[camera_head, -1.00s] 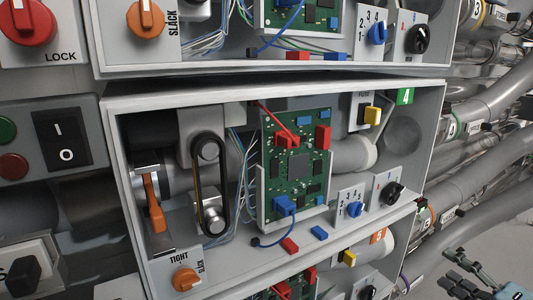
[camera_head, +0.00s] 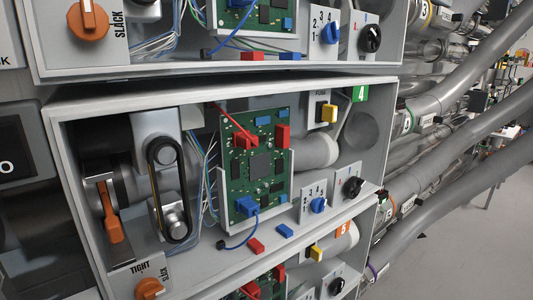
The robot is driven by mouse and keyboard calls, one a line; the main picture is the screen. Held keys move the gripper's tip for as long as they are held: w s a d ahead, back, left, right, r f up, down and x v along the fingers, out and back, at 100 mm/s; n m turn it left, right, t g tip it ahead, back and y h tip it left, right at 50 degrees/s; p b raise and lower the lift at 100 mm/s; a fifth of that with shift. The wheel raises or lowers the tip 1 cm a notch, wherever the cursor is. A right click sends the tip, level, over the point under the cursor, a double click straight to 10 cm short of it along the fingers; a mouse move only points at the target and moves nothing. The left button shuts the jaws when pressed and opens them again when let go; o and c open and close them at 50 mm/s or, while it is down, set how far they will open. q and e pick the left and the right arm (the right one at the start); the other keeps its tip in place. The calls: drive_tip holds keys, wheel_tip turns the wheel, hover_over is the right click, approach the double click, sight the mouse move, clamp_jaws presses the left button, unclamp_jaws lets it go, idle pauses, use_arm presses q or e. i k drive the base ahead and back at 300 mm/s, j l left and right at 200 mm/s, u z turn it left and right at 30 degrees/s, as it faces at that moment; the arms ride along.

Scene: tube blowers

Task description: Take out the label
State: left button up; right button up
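Several things here look like labels, and I cannot tell which one the task means. A green label marked 4 (camera_head: 360,93) sits at the upper right edge of the middle box. An orange label marked 5 (camera_head: 343,229) sits at the right of the lower box. White numbered tags sit on the grey tubes at the right, such as a tag marked 3 (camera_head: 407,205) and another tag (camera_head: 426,121). Neither of my grippers shows in this view.
The open middle box (camera_head: 75,112) holds a green circuit board (camera_head: 270,190), a belt drive (camera_head: 155,198), an orange lever (camera_head: 112,226), a yellow switch (camera_head: 328,113), a blue knob (camera_head: 318,205) and a black knob (camera_head: 351,187). Thick grey tubes (camera_head: 470,165) run along the right. Bare floor shows at the lower right.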

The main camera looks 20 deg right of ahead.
sight(426, 121)
drive_tip(key=z, duration=1.45)
drive_tip(key=i+l+u, duration=0.2)
drive_tip(key=u, duration=0.15)
drive_tip(key=i+l+u, duration=0.1)
drive_tip(key=l+u, duration=0.3)
